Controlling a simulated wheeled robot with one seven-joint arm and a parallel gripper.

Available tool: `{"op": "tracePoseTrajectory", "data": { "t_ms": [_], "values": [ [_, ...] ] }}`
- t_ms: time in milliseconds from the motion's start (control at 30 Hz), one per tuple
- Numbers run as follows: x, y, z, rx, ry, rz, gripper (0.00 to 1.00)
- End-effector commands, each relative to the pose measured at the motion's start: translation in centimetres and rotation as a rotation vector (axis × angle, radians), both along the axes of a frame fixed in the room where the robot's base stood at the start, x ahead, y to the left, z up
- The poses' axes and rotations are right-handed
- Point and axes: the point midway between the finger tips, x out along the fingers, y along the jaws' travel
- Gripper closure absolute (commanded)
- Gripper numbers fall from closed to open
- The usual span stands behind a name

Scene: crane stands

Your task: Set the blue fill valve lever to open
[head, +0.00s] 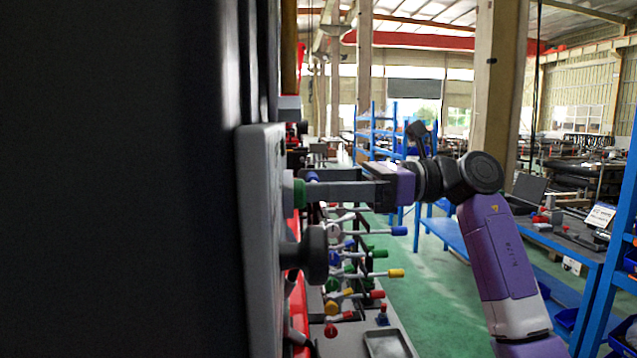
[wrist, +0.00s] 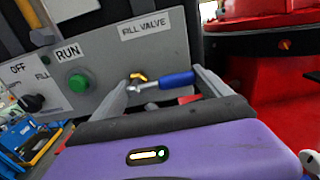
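The fill valve lever has a blue handle (wrist: 177,79) and a metal stem running left to its pivot, under the FILL VALVE label (wrist: 145,26) in the wrist view. It points right, tilted slightly up. A yellow piece (wrist: 138,76) is at the pivot. My gripper (wrist: 162,80) is open in front of the panel, one finger left near the pivot, the other right by the handle's free end. No contact can be made out. In the head view my gripper (head: 304,189) is at the panel, seen from the side; a small blue part (head: 313,177) shows beside it, and the lever is mostly hidden.
The grey panel (head: 262,230) also carries a green button (wrist: 78,83) under RUN and a black knob (wrist: 33,102) by OFF. A large black knob (head: 314,254) sticks out below my gripper. Several coloured levers (head: 378,254) stand beyond. A red machine (wrist: 270,70) is to the right.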

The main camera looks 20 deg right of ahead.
Motion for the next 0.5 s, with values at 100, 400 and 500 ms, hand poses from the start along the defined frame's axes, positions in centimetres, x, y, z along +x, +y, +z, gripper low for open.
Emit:
{"op": "tracePoseTrajectory", "data": {
  "t_ms": [100,400,500],
  "values": [
    [0.0,-0.01,0.02,0.0,0.0,0.0,0.67],
    [-0.02,-0.02,-0.04,-0.004,-0.012,0.0,0.85],
    [-0.03,-0.02,-0.04,-0.013,-0.039,0.0,0.85]
  ]
}}
